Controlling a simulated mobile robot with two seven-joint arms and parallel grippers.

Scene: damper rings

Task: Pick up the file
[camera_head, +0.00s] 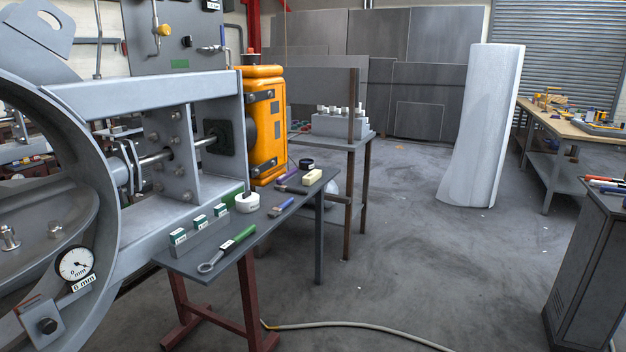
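No tool is clearly recognisable as the file. Several hand tools lie on the narrow grey table beside the machine. A green-handled tool (238,239) with a pale label and a ring-shaped end lies near the table's front. A short blue-handled tool (281,207) lies further back. A dark and purple tool (290,188) lies behind that, too small to identify. Neither of my grippers is in view.
A hose (345,324) crosses the otherwise open floor. A grey cabinet (590,270) stands right.

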